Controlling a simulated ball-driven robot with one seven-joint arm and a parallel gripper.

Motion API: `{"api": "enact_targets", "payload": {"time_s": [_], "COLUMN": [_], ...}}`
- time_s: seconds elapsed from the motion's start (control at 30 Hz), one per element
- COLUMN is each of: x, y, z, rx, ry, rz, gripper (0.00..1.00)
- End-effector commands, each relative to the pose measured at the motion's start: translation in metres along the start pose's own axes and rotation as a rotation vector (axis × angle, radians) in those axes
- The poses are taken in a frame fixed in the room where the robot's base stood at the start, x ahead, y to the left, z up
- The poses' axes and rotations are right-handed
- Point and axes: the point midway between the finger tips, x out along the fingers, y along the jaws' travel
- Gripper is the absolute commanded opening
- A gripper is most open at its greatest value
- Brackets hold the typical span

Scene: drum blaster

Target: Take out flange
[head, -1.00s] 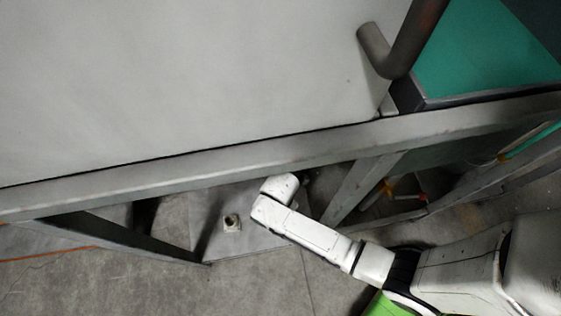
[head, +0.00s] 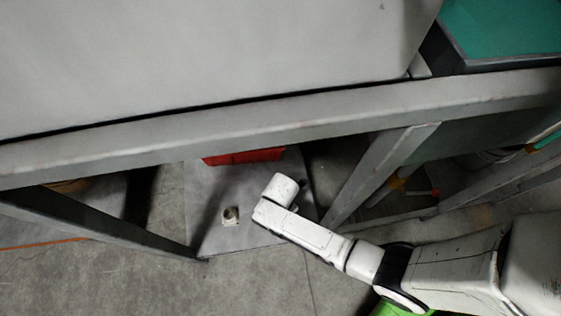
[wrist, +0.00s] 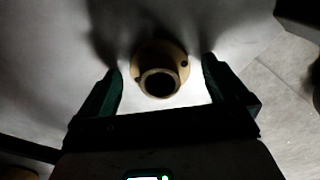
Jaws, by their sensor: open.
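The flange (wrist: 157,53), a tan round piece with a raised ring, a dark bore and small holes, sits against a grey surface in the wrist view. My gripper (wrist: 161,72) is open, with one dark green finger on each side of the flange and visible gaps between. It is not shut on it. In the head view, my white arm end is over a grey plate under the machine frame, and the gripper's fingers are hidden. A small pale fitting (head: 230,216) stands on that plate to the left of my arm; I cannot tell whether it is the same flange.
The grey frame beam (head: 300,122) crosses above the plate (head: 225,242), with slanted legs left and right. A red part (head: 243,157) shows behind the beam. Concrete floor is clear at the front left. Yellow and red fittings (head: 397,184) lie to the right.

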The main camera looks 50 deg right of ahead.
Motion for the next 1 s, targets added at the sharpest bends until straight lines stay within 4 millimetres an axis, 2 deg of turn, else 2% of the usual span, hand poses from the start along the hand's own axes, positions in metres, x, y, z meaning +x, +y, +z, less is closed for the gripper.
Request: {"api": "enact_targets", "payload": {"time_s": [0.2, 0.9, 1.0], "x": [-0.0006, -0.0006, -0.0012], "y": [0.0004, 0.0002, 0.0008], "z": [0.0, 0.0, 0.0], "rx": [0.0, 0.0, 0.0], "ry": [0.0, 0.0, 0.0], "rz": [0.001, 0.0, 0.002], "gripper": [0.99, 0.32, 0.26]}}
